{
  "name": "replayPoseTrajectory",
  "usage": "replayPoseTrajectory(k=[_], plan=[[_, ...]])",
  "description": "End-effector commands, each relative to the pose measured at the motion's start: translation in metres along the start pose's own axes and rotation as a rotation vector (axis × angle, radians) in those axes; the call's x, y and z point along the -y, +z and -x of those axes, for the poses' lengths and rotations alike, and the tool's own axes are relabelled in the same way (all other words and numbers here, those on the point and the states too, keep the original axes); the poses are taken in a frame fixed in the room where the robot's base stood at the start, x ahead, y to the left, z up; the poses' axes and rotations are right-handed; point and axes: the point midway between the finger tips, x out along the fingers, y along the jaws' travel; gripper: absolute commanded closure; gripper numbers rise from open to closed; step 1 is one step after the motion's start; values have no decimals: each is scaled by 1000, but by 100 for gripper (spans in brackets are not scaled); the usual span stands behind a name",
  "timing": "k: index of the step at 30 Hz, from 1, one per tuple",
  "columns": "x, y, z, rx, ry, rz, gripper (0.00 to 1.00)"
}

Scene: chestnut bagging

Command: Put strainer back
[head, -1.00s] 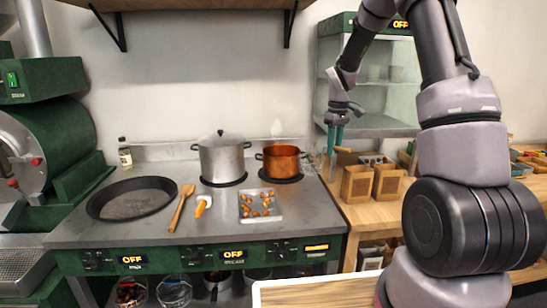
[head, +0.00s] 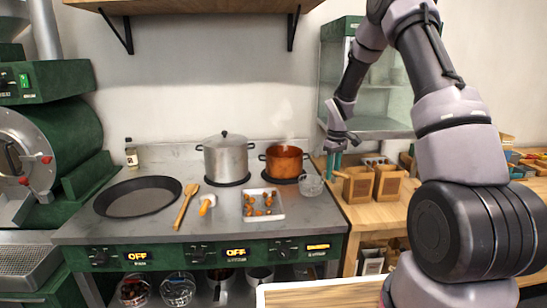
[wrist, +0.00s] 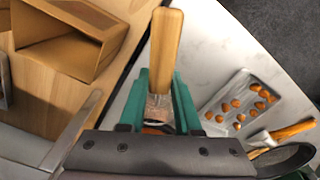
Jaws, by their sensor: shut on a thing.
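My gripper (head: 334,166) has teal fingers that are shut on the wooden handle of the strainer. In the wrist view the handle (wrist: 166,50) stands out between the fingers (wrist: 162,100). In the head view a clear, mesh-like bowl (head: 311,185), which looks like the strainer's, is at the stove top's right edge, just right of the copper pot (head: 284,161). I cannot tell whether the bowl touches the surface. The bowl is mostly hidden behind the dark gripper body in the wrist view.
A steel pot (head: 226,158) and a black pan (head: 138,197) stand on the stove. A tray of chestnuts (head: 280,215), a wooden spoon (head: 186,205) and an orange-handled tool (head: 207,203) lie in front. Paper boxes (head: 388,183) stand close right of my gripper on the wooden table (head: 378,213).

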Motion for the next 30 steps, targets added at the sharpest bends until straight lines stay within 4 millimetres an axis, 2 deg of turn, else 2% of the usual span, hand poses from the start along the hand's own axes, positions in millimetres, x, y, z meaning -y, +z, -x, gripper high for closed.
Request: replayPoseTrajectory(k=[26, 27, 29, 30], plan=[[0, 0, -11, 0, 0, 0, 100], [0, 0, -11, -1, 0, 0, 53], [0, 0, -11, -1, 0, 0, 33], [0, 0, -11, 0, 0, 0, 33]])
